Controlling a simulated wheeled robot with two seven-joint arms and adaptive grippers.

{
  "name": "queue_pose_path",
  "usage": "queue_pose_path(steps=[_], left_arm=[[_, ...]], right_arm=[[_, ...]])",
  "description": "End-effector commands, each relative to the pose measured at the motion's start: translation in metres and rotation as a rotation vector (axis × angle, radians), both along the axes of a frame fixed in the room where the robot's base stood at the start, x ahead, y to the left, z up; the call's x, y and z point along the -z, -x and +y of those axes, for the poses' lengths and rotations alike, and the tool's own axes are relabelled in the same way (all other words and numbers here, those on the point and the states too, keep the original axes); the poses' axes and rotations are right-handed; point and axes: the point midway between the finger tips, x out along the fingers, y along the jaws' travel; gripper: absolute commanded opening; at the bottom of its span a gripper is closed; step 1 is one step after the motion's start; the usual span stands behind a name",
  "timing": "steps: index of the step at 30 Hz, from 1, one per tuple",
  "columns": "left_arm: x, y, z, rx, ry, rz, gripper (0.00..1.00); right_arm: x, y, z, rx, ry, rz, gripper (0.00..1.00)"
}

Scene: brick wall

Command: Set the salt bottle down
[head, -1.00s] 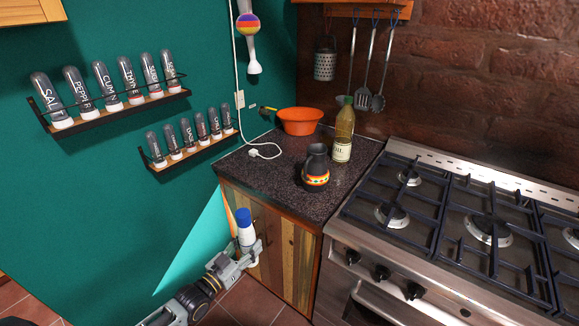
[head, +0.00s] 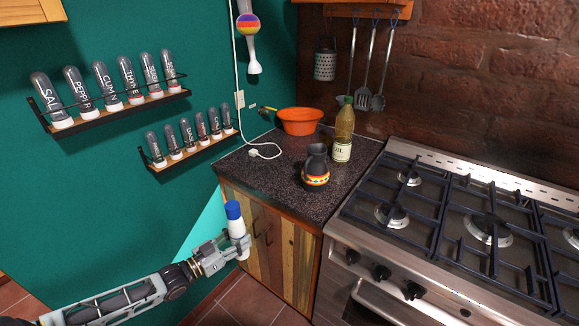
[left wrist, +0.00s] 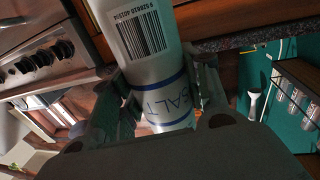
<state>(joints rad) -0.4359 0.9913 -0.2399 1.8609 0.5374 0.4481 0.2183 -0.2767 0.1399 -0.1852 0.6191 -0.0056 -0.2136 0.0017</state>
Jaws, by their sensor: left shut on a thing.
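The salt bottle (head: 236,225) is white with a blue cap. My left gripper (head: 238,244) is shut on it and holds it upright in front of the wooden cabinet, below the level of the dark countertop (head: 277,182). In the left wrist view the salt bottle (left wrist: 145,45) sits between the fingers of my left gripper (left wrist: 155,100), its barcode and "SALT" label showing. My right gripper is not in view.
The counter's front left is clear. A gas stove (head: 460,225) adjoins it; spice racks (head: 115,110) hang left.

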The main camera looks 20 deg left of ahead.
Motion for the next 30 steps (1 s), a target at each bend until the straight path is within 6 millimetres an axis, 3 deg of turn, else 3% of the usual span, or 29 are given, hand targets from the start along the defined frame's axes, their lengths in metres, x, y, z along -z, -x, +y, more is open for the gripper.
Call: queue_pose_path(steps=[11,23,30], left_arm=[[-0.007,-0.005,0.006,0.035,0.002,-0.005,0.05],[-0.031,-0.045,0.017,-0.031,0.002,-0.006,0.05],[-0.064,-0.085,0.03,-0.108,0.005,-0.009,0.05]], right_arm=[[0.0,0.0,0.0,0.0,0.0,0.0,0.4],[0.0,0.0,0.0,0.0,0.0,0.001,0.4],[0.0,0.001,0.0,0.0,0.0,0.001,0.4]])
